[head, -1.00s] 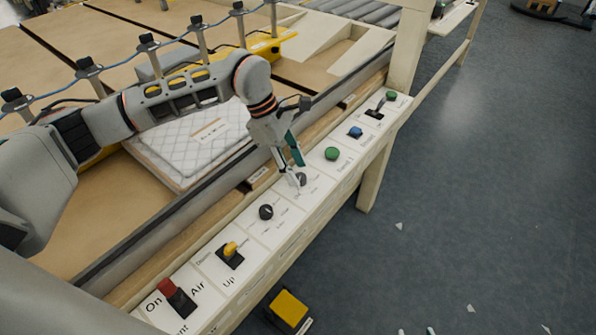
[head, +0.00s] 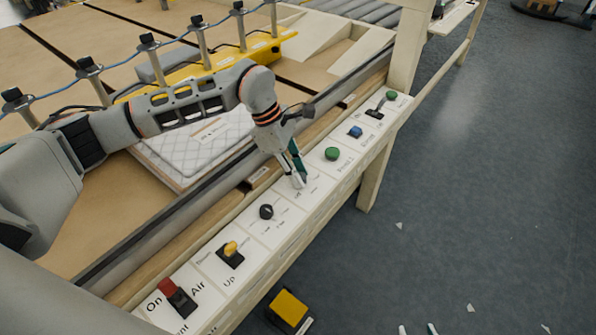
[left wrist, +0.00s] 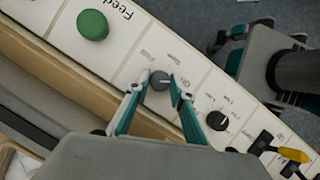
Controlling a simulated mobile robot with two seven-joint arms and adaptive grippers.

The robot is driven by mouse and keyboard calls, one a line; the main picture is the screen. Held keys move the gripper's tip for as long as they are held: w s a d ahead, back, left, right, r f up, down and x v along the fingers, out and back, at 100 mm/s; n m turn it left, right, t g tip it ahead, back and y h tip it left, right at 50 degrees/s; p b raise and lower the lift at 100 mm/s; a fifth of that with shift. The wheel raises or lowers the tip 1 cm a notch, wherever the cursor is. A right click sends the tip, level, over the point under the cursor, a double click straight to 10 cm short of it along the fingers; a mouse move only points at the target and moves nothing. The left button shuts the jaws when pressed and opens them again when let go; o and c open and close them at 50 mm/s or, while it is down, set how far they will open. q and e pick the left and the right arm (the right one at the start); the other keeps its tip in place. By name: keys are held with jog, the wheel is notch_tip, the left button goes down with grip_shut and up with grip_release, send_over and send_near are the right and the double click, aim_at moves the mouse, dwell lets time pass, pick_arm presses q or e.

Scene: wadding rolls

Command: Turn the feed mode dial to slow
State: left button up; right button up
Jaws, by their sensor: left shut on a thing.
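The feed mode dial is a round grey knob (left wrist: 160,80) on the white panel strip, seen between my left gripper's fingertips in the left wrist view. A light mark shows on its face; the small print around it is too blurred to read surely. My left gripper (head: 297,180) is down at the panel and shut on the dial, with one finger on each side (left wrist: 160,82). In the head view the fingers mostly hide the dial. My right gripper (head: 417,330) shows only its two fingertips, apart and empty, at the bottom edge of the head view.
Along the panel (head: 262,232) stand a black dial (head: 266,212), a yellow-handled switch (head: 231,249), a red-topped lever (head: 168,288), a green button (head: 332,154) and a blue button (head: 355,132). A yellow pedal (head: 289,308) is on the floor. A quilted pad (head: 200,140) lies behind.

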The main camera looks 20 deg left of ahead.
pick_arm(q)
jog(key=shift+r+n+p, duration=0.15)
jog(key=shift+n+p, duration=0.2)
jog(key=shift+n, duration=0.05)
jog(key=shift+s+n+t+p, duration=0.1)
jog(key=shift+n+t+p, duration=0.3)
jog(key=shift+n+p, duration=0.2)
jog(key=n+t+p, duration=0.1)
jog(key=n+p, duration=0.1)
jog(key=n, duration=0.1)
jog(key=shift+s+d+n+y, duration=0.1)
jog(key=shift+n+y, duration=0.2)
jog(key=n+t+y+p, duration=0.1)
jog(key=n, duration=0.2)
jog(key=shift+d+n+t+y, duration=0.1)
jog(key=shift+n+t+y, duration=0.3)
jog(key=shift+n, duration=1)
jog(key=o, duration=1.1)
